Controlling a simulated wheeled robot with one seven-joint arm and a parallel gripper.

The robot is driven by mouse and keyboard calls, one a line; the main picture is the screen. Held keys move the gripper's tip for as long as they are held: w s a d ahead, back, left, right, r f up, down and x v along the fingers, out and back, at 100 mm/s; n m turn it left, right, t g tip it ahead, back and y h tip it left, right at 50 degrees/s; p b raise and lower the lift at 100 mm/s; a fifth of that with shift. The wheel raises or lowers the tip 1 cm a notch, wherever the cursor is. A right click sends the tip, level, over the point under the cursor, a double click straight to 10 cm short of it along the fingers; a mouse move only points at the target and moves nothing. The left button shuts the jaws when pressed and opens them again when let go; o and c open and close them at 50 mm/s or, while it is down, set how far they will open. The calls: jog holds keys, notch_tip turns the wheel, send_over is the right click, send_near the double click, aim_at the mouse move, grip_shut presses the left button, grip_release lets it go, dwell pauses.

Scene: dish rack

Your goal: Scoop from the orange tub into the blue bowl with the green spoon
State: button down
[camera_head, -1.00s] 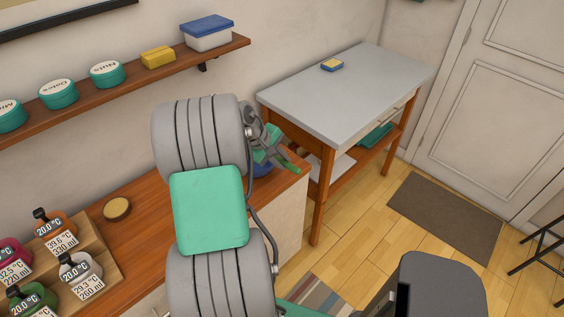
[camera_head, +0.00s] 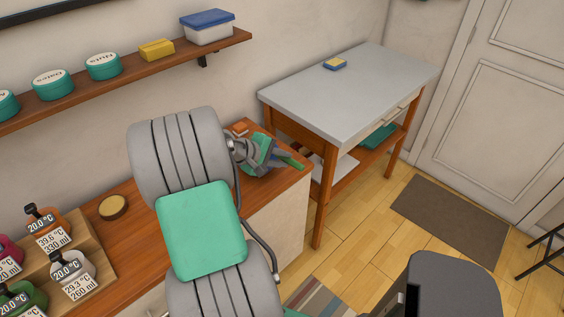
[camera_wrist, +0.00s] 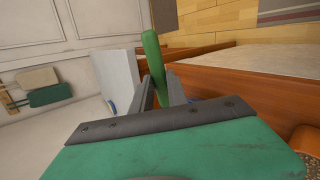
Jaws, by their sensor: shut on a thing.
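My gripper (camera_head: 274,156) is shut on the green spoon (camera_head: 293,163), above the right end of the wooden counter. The orange tub (camera_head: 240,128) shows only partly behind my gripper. In the wrist view the orange tub (camera_wrist: 304,138) is at the lower right edge, with brown grainy contents. The blue bowl is mostly hidden; a small blue patch (camera_wrist: 193,99) beside the fingers may be it.
A grey-topped table (camera_head: 345,90) with a sponge (camera_head: 335,64) stands right of the counter (camera_head: 150,232). A shelf (camera_head: 130,80) with several teal tins runs above. Bottles on a wooden stand (camera_head: 95,262) and a round lid (camera_head: 113,207) are at the left.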

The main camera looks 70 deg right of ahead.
jog(key=shift+w+a+f+h+b, duration=0.1)
jog(key=shift+f+h+b, duration=0.25)
jog(key=shift+f+h, duration=0.05)
jog(key=shift+r+g, duration=0.3)
jog(key=shift+f+h+b, duration=0.45)
jog(key=shift+h+b, duration=0.15)
jog(key=shift+b, duration=0.3)
jog(key=h+b, duration=0.1)
jog(key=b, duration=0.1)
jog(key=shift+g+h+b, duration=0.3)
jog(key=shift+r, duration=0.2)
